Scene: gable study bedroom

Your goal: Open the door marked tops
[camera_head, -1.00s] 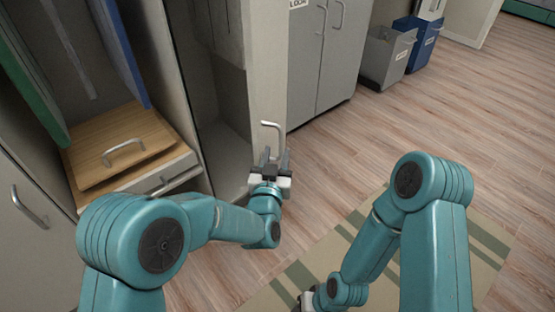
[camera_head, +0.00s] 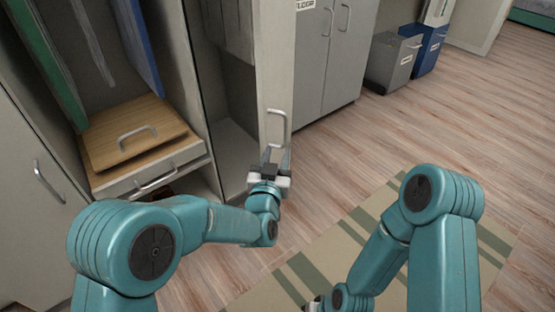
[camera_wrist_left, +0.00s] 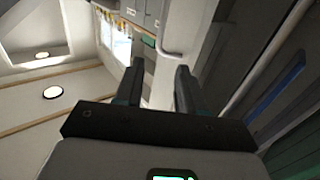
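A pale cabinet door (camera_head: 275,75) stands swung open, seen at a steep angle. Its silver bar handle (camera_head: 287,131) is near its lower front. No "tops" label is readable on it. My left gripper (camera_head: 277,158) is just below the handle, with its fingers apart. In the left wrist view the fingers (camera_wrist_left: 158,68) are spread with nothing between them, and the handle (camera_wrist_left: 167,48) shows close beyond the tips. My right gripper (camera_head: 315,304) is barely in view at the bottom edge, mostly hidden by its arm.
A closed grey cabinet (camera_head: 328,60) stands beyond. Grey (camera_head: 393,62) and blue (camera_head: 427,45) bins stand farther right. A striped rug (camera_head: 345,245) lies on open wooden floor.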

